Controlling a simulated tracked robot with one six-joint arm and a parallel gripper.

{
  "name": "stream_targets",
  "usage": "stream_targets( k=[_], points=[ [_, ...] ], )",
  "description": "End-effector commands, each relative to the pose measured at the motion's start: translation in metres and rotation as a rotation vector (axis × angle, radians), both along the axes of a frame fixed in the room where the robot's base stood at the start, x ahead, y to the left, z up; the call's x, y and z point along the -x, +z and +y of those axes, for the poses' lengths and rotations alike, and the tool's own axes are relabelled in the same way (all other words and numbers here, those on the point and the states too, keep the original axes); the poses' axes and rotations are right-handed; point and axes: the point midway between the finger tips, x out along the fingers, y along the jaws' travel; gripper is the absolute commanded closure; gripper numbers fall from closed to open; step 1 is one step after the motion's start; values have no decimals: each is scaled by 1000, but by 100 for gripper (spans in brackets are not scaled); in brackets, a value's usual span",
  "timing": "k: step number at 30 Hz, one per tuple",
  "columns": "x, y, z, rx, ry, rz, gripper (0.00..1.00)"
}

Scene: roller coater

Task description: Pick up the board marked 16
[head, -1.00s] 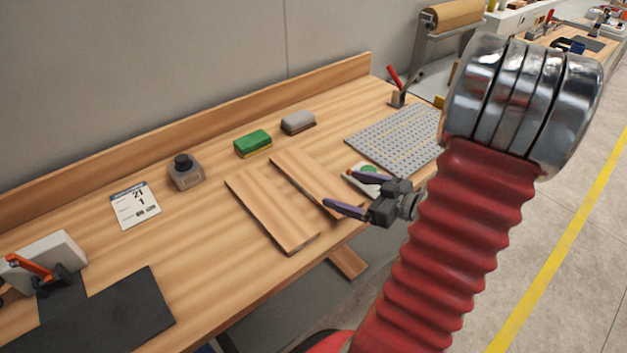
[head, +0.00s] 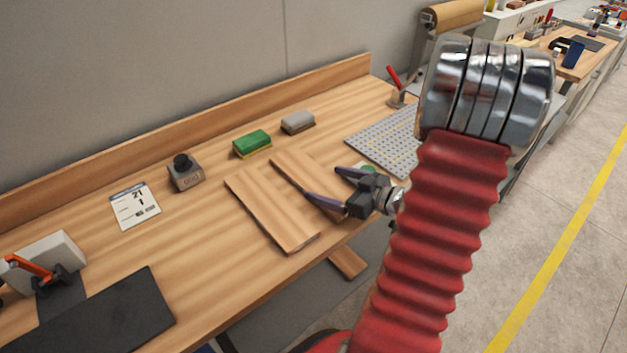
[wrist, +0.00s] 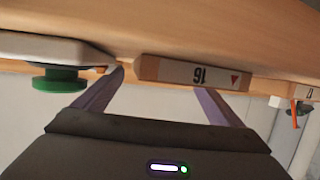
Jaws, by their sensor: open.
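The board marked 16 shows its labelled end (wrist: 193,74) in the wrist view, upside down, with a red triangle beside the number. The fingers also show in the wrist view (wrist: 161,80), one towards each side of the labelled end. Contact cannot be told.
A second board (head: 268,208) lies close on the left; its end mark is unclear. A white and green item (wrist: 60,78) sits on the other side.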

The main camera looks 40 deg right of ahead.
Motion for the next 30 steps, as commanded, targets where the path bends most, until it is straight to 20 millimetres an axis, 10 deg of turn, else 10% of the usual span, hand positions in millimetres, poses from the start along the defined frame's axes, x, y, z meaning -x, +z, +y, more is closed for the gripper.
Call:
stream_targets(
  k=[9,30],
  points=[
    [-33,-10,7,1,3,0,10],
    [-35,-10,7,1,1,0,18]
  ],
)
